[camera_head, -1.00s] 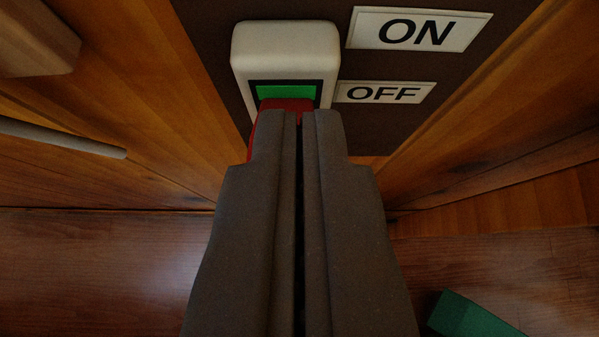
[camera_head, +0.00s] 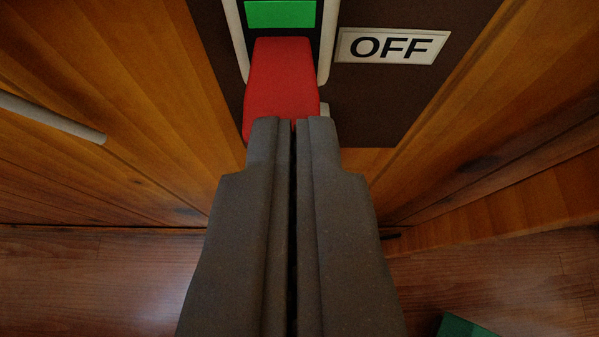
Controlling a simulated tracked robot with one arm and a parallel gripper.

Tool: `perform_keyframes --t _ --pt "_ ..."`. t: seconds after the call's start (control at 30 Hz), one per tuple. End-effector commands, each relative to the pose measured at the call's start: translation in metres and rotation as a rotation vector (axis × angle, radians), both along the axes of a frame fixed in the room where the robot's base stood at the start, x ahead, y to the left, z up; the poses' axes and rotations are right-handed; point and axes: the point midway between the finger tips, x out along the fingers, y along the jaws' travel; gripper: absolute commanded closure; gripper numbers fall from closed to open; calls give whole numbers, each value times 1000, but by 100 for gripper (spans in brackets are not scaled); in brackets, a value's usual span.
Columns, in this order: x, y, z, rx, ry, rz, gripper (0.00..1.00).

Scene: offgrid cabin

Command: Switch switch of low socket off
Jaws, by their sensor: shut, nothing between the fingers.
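The switch (camera_head: 236,40) has a white frame on a dark panel, cut off by the top edge of the view. A green strip (camera_head: 280,14) shows in its upper part. Its red rocker (camera_head: 283,78) sticks out below the green, beside the OFF label. My gripper (camera_head: 293,122) is shut and empty. Its fingertips are at the lower end of the red rocker and overlap it in the picture; I cannot tell whether they touch it.
The OFF label (camera_head: 391,46) is right of the switch on the dark panel (camera_head: 375,110). Wooden walls flank the panel on both sides. A grey bar (camera_head: 52,118) is at the left. A green object (camera_head: 465,327) lies at the bottom right.

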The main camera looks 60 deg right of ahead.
Motion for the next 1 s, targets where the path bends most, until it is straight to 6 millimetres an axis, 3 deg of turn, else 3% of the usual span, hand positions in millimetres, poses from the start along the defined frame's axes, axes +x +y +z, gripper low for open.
perform_keyframes --t 0.43,1.0 --pt "0 1 -4 1 -1 0 100" --pt "0 0 11 0 0 -1 100"
